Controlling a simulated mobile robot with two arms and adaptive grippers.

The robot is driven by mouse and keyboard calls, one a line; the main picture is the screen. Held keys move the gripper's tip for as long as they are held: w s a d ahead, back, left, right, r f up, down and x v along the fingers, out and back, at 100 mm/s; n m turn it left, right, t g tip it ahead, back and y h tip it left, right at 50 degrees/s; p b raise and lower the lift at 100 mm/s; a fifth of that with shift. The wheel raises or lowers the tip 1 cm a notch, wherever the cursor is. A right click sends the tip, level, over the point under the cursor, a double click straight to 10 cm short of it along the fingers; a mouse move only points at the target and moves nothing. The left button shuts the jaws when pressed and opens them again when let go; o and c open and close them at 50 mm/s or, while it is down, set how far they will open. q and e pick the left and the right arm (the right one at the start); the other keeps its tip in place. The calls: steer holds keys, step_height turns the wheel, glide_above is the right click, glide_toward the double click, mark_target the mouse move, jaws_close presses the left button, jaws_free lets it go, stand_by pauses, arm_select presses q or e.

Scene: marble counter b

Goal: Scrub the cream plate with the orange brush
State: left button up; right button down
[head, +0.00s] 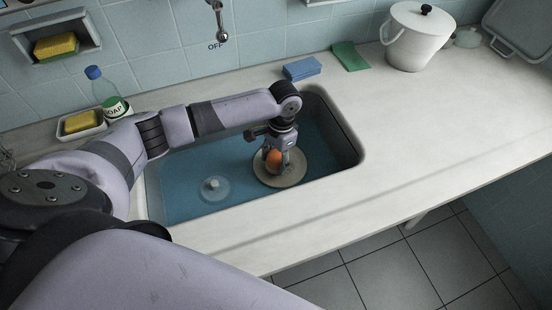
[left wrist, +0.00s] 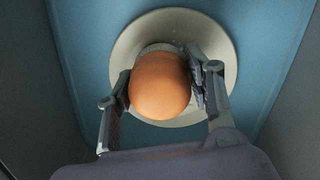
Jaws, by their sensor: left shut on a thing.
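The cream plate (head: 293,177) lies in the blue-bottomed sink, toward its right end. It also shows in the left wrist view (left wrist: 222,47), with its middle hidden behind the brush. The orange brush (head: 274,159) shows as a rounded orange top in the head view and fills the middle of the left wrist view (left wrist: 159,86). My left gripper (head: 277,156) reaches down into the sink and is shut on the orange brush, with one finger on each side. The brush is over the plate's middle; I cannot tell whether it touches the plate. My right gripper is not in view.
A drain (head: 214,188) is left of the plate in the sink (head: 345,140). A soap bottle (head: 107,92) and a yellow sponge in a dish (head: 98,128) stand behind my left arm. A blue sponge (head: 302,68), green cloth (head: 349,56) and white bin (head: 414,38) are at the back. The right counter is clear.

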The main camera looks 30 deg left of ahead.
arm_select(q)
steer(key=shift+f, duration=0.3)
stand_by(0.5)
steer(key=shift+f, duration=0.6)
steer(key=shift+w+d+r, duration=0.1)
steer(key=shift+w+d, duration=1.05)
steer(key=shift+w, duration=0.2)
steer(key=shift+p, duration=0.35)
steer(key=shift+s+a+p, duration=0.35)
steer(key=shift+s+p, duration=0.15)
steer(key=shift+p, duration=0.25)
steer(key=shift+s+a+p, duration=0.7)
steer(key=shift+s+p, duration=0.15)
steer(key=shift+p, duration=0.1)
steer(key=shift+s+a+f, duration=0.1)
steer(key=shift+s+f, duration=0.05)
steer(key=shift+f, duration=0.25)
